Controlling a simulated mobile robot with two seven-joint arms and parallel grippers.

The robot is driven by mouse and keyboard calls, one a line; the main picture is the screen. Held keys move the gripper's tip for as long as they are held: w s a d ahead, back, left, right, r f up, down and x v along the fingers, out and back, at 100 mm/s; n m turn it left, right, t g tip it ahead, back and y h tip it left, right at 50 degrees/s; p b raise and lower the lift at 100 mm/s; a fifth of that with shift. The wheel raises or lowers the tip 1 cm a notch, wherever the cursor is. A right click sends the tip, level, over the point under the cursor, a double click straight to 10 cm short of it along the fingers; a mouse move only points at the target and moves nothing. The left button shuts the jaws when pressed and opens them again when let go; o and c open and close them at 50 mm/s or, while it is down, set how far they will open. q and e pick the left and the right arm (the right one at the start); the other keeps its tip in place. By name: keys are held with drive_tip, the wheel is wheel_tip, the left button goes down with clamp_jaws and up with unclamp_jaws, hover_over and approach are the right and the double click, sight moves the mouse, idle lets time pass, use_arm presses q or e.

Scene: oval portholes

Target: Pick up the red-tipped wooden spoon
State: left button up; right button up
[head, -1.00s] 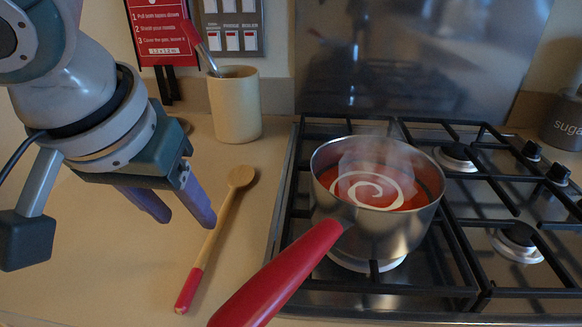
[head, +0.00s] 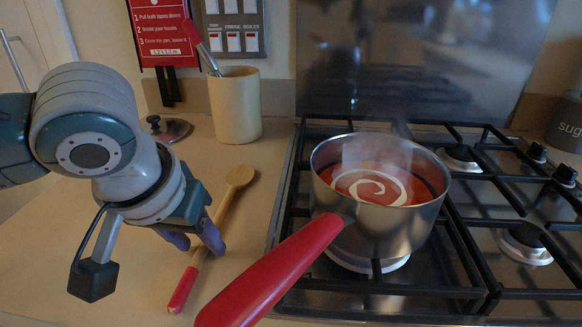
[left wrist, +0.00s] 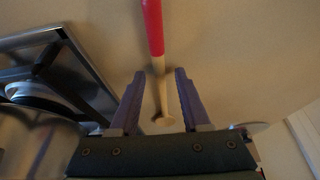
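The wooden spoon (head: 229,200) with a red-tipped handle (head: 182,290) lies on the counter left of the hob, its bowl toward the back. My left gripper (head: 196,246) is over its handle, fingers pointing down, and partly hides it. In the left wrist view the left gripper (left wrist: 160,74) is open. The spoon (left wrist: 158,88) runs lengthwise between its two fingers there, with no finger seen touching it. How high the fingertips are above the counter is hard to tell. My right gripper is not in view.
A steaming pan (head: 390,225) of red soup stands on the hob (head: 475,285). Its red handle (head: 275,270) juts toward the front left, near the spoon. A cream jar (head: 236,108) with a red-handled utensil and a lid (head: 170,129) stand behind. The counter at left is clear.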

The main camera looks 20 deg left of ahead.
use_arm(q)
clamp_jaws()
drive_tip(key=shift+r, duration=0.1)
idle(0.5)
wheel_tip(320, 180, up, 20)
drive_tip(key=p, duration=0.4)
